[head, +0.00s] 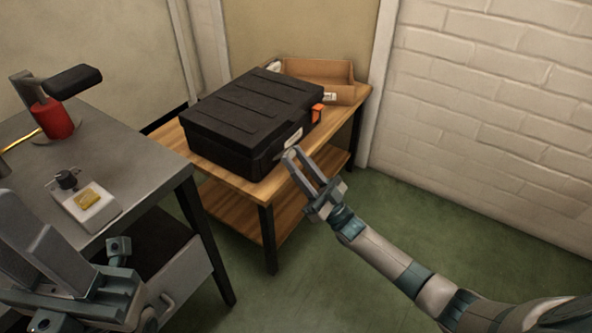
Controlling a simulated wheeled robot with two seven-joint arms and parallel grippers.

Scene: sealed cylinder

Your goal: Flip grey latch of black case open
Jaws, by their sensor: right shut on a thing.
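The black case (240,120) sits with its lid down on the wooden table. An orange latch (317,113) shows at the right end of its front side. My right gripper (293,154) reaches the front side from the lower right. Its jaws are shut on a small part low on that side, which looks like the grey latch. The fingers hide most of this latch, so its angle is not clear. My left gripper (35,240) is at the lower left beside the grey workbench, away from the case; its jaw gap is not clear.
An open cardboard box (335,92) stands behind the case on the wooden table (217,177). The grey workbench (135,165) at left holds a red object (55,122) and a small light block (88,207). A white brick wall is at right. Green floor lies open below.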

